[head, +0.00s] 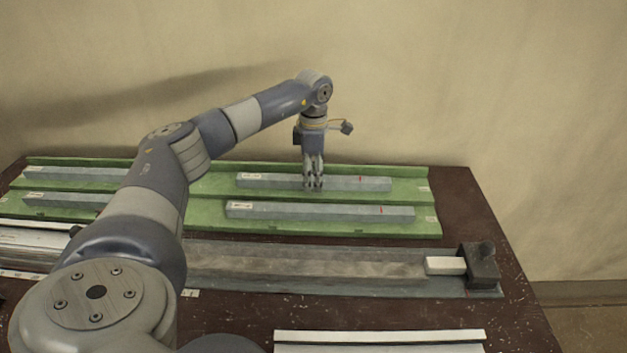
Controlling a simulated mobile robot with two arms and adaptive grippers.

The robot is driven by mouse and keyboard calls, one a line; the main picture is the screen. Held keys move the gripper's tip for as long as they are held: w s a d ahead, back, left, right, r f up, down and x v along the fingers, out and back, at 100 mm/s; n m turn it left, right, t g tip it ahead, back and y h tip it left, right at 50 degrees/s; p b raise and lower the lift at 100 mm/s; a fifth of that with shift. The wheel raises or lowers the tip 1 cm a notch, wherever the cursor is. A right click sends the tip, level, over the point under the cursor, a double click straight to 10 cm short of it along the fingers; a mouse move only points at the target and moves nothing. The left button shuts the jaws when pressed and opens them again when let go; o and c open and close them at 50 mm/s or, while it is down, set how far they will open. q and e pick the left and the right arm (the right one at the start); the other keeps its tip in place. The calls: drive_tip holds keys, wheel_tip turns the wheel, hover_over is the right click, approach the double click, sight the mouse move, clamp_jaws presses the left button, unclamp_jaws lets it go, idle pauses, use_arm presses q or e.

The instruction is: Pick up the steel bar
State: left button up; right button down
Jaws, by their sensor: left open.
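Several grey steel bars lie in the green tray (425,225) at the back of the bench. One bar (360,184) lies in the back right part, and another bar (320,212) lies in front of it. Two more show at the left, a back one (85,174) and a front one (62,201), both partly hidden by my left arm. My left gripper (313,188) points down at the back right bar, with its fingertips over the bar's middle. It is open. I cannot tell whether the fingers touch the bar. My right gripper is not in view.
A long grey clamp bed (320,266) runs across the bench in front of the tray, with a dark clamp block (480,268) and a white piece (445,265) at its right end. A white strip (380,336) lies at the front. The brown bench top (475,215) is clear at the right.

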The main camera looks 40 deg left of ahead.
use_arm(q)
clamp_jaws()
drive_tip(key=shift+r, duration=0.1)
